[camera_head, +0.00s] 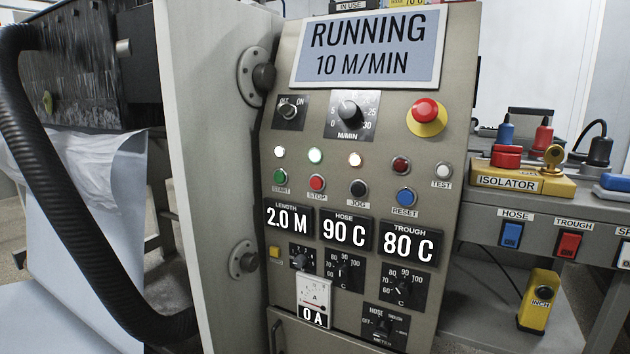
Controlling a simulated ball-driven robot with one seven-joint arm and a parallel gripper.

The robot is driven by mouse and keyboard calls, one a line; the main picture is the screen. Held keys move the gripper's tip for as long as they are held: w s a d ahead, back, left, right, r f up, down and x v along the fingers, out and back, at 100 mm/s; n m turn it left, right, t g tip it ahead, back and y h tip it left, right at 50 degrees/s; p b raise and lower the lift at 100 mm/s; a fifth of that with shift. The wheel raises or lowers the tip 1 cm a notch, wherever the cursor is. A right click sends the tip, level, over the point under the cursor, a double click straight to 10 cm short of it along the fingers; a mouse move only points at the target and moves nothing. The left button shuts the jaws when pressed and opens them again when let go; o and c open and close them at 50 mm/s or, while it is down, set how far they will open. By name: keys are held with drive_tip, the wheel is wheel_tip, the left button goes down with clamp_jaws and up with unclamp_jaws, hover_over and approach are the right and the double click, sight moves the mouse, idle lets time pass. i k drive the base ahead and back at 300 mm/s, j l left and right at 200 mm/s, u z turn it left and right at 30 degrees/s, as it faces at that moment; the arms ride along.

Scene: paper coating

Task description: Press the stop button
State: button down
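The stop button (317,183) is a small red round button on the beige control panel (455,75), with a STOP label under it. It sits between the green START button (280,177) and the black JOG button (359,188). The display (368,48) at the top reads RUNNING, 10 M/MIN. A larger red mushroom button (426,109) on a yellow base is at the upper right of the panel. My gripper is not in view, and nothing covers the stop button.
A blue RESET button (405,196) is to the right. A thick black hose (75,240) and a pale upright plate (205,150) stand left of the panel. A grey bench with a yellow isolator (520,180) and a yellow INCH pendant (540,300) is at right.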

sight(316, 182)
drive_tip(key=i+l, duration=0.35)
drive_tip(key=i, duration=0.15)
drive_tip(key=i+l+u, duration=0.1)
drive_tip(key=i+l, duration=0.25)
drive_tip(key=i, duration=0.15)
drive_tip(key=u, duration=1.75)
